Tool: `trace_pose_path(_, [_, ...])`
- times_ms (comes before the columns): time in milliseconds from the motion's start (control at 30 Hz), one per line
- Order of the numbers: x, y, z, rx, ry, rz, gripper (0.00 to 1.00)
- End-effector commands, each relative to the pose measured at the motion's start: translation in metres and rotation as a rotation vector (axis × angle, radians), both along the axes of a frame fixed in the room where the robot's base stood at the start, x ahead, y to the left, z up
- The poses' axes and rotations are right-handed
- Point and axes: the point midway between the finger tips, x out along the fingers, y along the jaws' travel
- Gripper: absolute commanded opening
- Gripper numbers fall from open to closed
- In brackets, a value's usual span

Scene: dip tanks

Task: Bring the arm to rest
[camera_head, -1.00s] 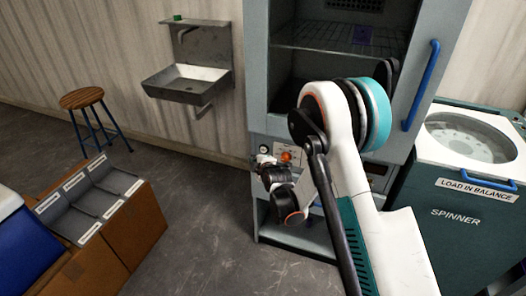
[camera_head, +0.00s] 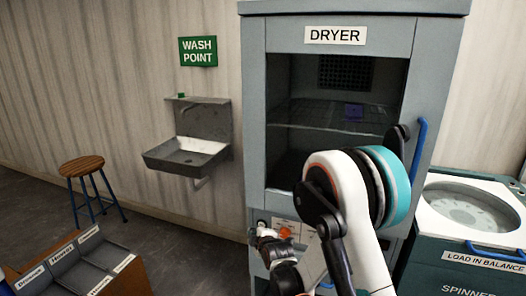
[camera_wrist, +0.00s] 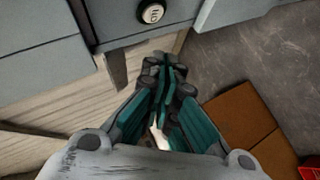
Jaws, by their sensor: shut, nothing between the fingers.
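My gripper (camera_wrist: 165,72) shows in the wrist view with its dark and teal fingers together and nothing between them. It points toward the lower front of a grey cabinet, with bare space around the fingers. In the head view my arm is folded in front of the dryer (camera_head: 254,120), its white and teal elbow high and its wrist low. The gripper's fingers are hard to make out there, as the arm and its links cover that area.
The spinner (camera_head: 470,262) stands close on the right. A sink (camera_head: 187,155), a stool (camera_head: 82,165) and a labelled rack (camera_head: 80,262) are to the left. Open floor lies between.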

Motion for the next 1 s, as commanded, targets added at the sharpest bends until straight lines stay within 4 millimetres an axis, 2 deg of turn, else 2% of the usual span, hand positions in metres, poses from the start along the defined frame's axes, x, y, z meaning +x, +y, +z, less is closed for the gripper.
trace_pose_path(33, [-0.003, -0.009, 0.017, 0.021, 0.02, -0.023, 0.0])
trace_pose_path(200, [-0.02, -0.036, 0.065, 0.105, 0.097, -0.107, 0.0])
trace_pose_path(367, [-0.043, -0.062, 0.106, 0.182, 0.166, -0.191, 0.0])
trace_pose_path(500, [-0.069, -0.085, 0.138, 0.251, 0.224, -0.268, 0.0])
trace_pose_path(700, [-0.113, -0.116, 0.175, 0.348, 0.301, -0.384, 0.0])
trace_pose_path(1000, [-0.193, -0.159, 0.212, 0.492, 0.404, -0.569, 0.0])
